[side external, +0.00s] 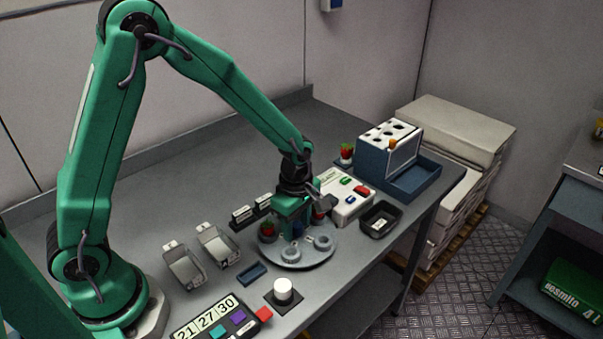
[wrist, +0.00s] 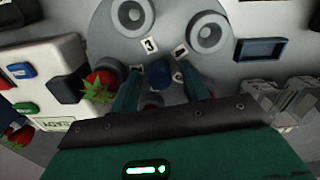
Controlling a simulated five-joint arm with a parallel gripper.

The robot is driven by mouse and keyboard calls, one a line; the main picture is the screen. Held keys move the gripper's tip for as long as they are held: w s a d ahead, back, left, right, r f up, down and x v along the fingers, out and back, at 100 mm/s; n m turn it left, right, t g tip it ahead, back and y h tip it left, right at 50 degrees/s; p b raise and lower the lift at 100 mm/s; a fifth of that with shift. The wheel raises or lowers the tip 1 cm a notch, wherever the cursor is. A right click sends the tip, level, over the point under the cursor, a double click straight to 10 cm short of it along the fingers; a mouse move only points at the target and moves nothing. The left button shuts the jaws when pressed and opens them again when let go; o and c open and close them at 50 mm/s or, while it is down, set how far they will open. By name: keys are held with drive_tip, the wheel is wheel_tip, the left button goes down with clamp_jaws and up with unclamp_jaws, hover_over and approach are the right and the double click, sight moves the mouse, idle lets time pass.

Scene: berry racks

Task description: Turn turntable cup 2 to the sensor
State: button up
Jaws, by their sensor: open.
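The round grey turntable (side external: 312,258) stands near the table's front edge and also shows in the wrist view (wrist: 165,40). It carries grey ring-shaped cups, two of them empty (wrist: 131,15) (wrist: 207,31). Label 3 (wrist: 149,46) is readable; the label beside it (wrist: 181,50) is not clear. A blue hub piece (wrist: 160,72) sits at the middle. A red berry with green leaves (wrist: 101,84) is at the turntable's left in the wrist view. My gripper (wrist: 158,84) is open over the hub, with one finger on each side; contact cannot be told. It hides part of the turntable.
A white box with coloured buttons (side external: 347,205) stands close behind the turntable, with a dark block (wrist: 62,88) beside the berry.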

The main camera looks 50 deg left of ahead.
sight(297, 224)
drive_tip(key=shift+r, duration=0.15)
drive_tip(key=shift+r, duration=3.8)
wheel_tip(297, 224, up, 11)
